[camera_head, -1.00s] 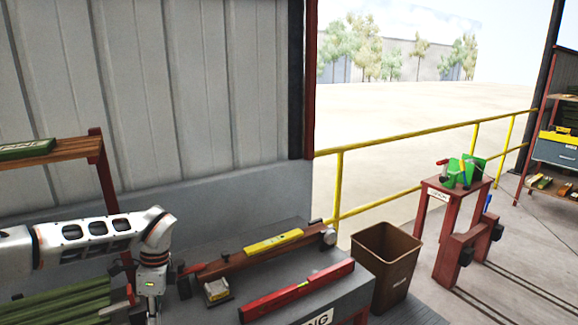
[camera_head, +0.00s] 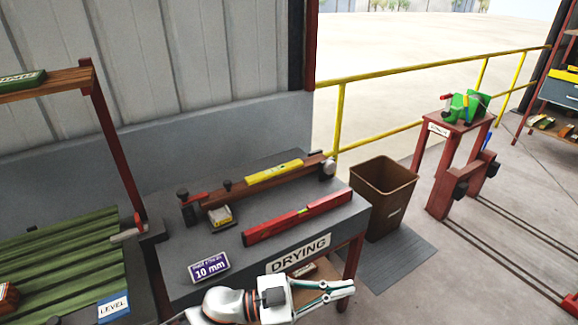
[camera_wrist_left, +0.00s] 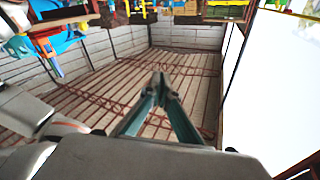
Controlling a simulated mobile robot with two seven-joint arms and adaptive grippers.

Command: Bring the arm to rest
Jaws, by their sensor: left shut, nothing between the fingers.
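My left gripper (camera_head: 350,287) is at the bottom of the head view, in front of the grey bench marked DRYING (camera_head: 170,225). Its teal fingers meet at the tips, and it is shut and empty. It also shows in the left wrist view (camera_wrist_left: 161,86), with nothing between the fingertips. My white left arm comes in along the bottom edge, and most of it is out of the picture. My right gripper is not in view.
On the bench are a red level (camera_head: 297,217), a yellow level (camera_head: 274,172) on a wooden beam and a purple 10 mm sign (camera_head: 208,267). A brown bin (camera_head: 383,195) stands right of it. Green ribbed panels (camera_head: 65,255) lie at left. Floor is clear around the rails.

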